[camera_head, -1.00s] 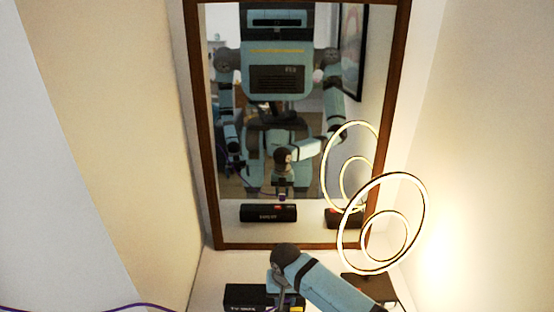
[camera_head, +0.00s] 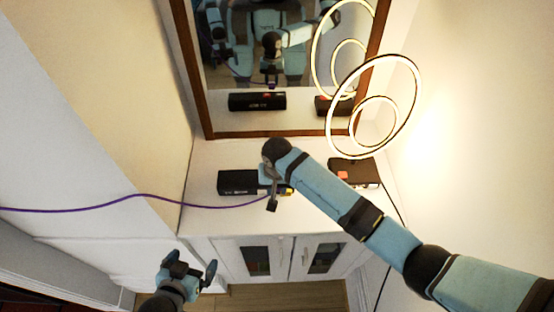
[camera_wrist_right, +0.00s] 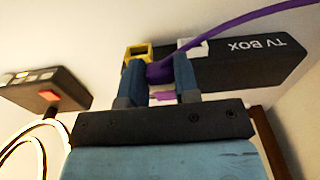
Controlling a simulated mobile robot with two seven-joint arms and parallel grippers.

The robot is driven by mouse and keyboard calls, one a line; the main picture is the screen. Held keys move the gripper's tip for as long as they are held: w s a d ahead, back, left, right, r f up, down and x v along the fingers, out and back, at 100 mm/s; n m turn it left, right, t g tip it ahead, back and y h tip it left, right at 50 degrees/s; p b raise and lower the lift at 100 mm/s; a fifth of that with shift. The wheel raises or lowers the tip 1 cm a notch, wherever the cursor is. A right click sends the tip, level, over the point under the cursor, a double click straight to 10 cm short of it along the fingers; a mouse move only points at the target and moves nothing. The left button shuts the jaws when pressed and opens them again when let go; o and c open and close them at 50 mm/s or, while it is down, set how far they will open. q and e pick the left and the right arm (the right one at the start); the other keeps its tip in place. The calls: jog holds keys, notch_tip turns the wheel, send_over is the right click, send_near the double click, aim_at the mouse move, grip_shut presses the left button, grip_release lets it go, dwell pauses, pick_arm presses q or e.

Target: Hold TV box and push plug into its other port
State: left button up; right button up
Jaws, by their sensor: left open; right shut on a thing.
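The black TV box (camera_head: 235,182) lies on the white cabinet top below the mirror; its lettering shows in the right wrist view (camera_wrist_right: 265,48). Its front edge bears a yellow port (camera_wrist_right: 138,52) and a white port (camera_wrist_right: 192,46). My right gripper (camera_head: 272,192) is shut on the purple plug (camera_wrist_right: 158,72), at the box's front by the two ports. Whether the plug touches or enters a port, I cannot tell; the fingers hide part of it. My left gripper (camera_head: 190,268) is open and empty, low at the left before the cabinet, away from the box.
A purple cable (camera_head: 90,208) runs from the left to the plug. A glowing ring lamp (camera_head: 375,105) stands on a dark base (camera_head: 352,172) right of the box. A framed mirror (camera_head: 295,132) stands behind.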

jog(key=s+d+f, duration=0.1)
jog(key=s, duration=0.2)
jog(key=s+d+f, duration=0.1)
jog(key=s+f, duration=0.1)
jog(key=s, duration=0.2)
jog(key=s+d+f, duration=0.1)
jog(key=s+f, duration=0.1)
jog(key=s, duration=0.1)
jog(key=shift+s, duration=0.35)
jog(key=shift+w, duration=0.1)
jog(key=shift+w, duration=1.95)
